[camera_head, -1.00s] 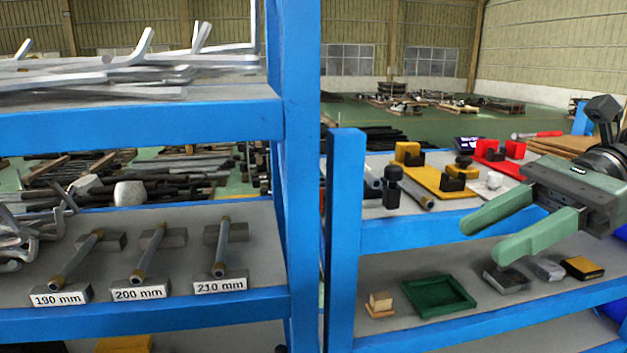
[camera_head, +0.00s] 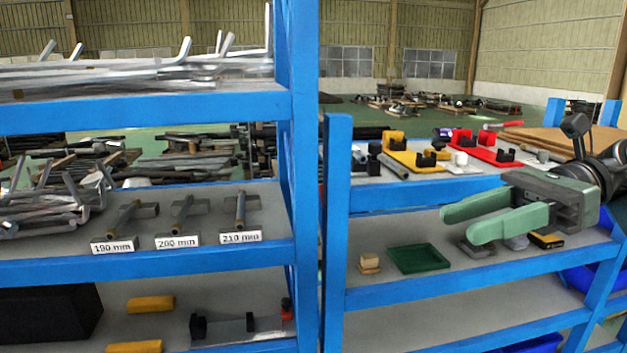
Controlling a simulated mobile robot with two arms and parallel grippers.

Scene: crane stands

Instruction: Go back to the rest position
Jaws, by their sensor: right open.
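My right gripper (camera_head: 461,223) is at the right, in front of the right blue shelf rack. Its two green fingers point left and stand apart, with nothing between them. It partly covers small blocks on the middle shelf behind it. My left gripper is not in view.
The left rack (camera_head: 160,265) holds rods at labels 190, 200 and 210 mm, with bent bars above. The right rack (camera_head: 480,281) carries a green tray (camera_head: 418,259), a small wooden block (camera_head: 369,262) and yellow (camera_head: 413,155) and red fixtures (camera_head: 485,147). A blue post (camera_head: 336,230) stands between them.

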